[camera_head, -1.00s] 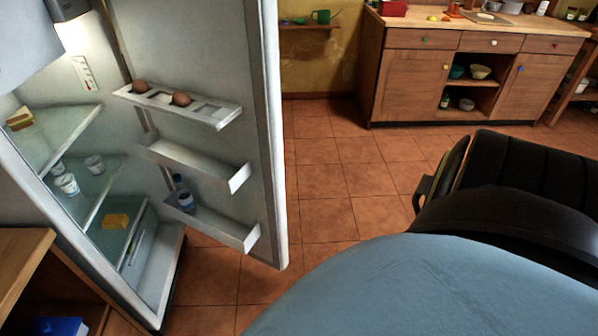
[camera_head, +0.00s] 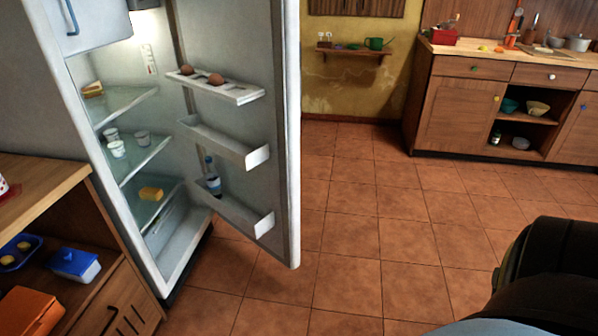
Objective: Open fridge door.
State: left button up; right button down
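The fridge (camera_head: 84,101) stands at the left with its door (camera_head: 291,140) wide open toward the right. The door's inner side faces me, with an egg rack (camera_head: 240,94) holding two eggs and lower shelves, one with a bottle (camera_head: 212,178). Inside, shelves hold several cups (camera_head: 117,147) and a yellow block (camera_head: 151,193). An upper door with a blue handle (camera_head: 71,17) appears shut. Neither of my grippers is in view. The outer side of the open door is hidden.
A wooden counter (camera_head: 40,187) with a blue container (camera_head: 75,264) and an orange box (camera_head: 30,312) stands at the front left. Wooden cabinets (camera_head: 458,113) stand at the back right. The tiled floor (camera_head: 365,225) between is clear.

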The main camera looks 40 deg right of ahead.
aim_at(249, 125)
jog(key=z, duration=0.4)
jog(key=i, duration=1.25)
jog(key=z, duration=0.75)
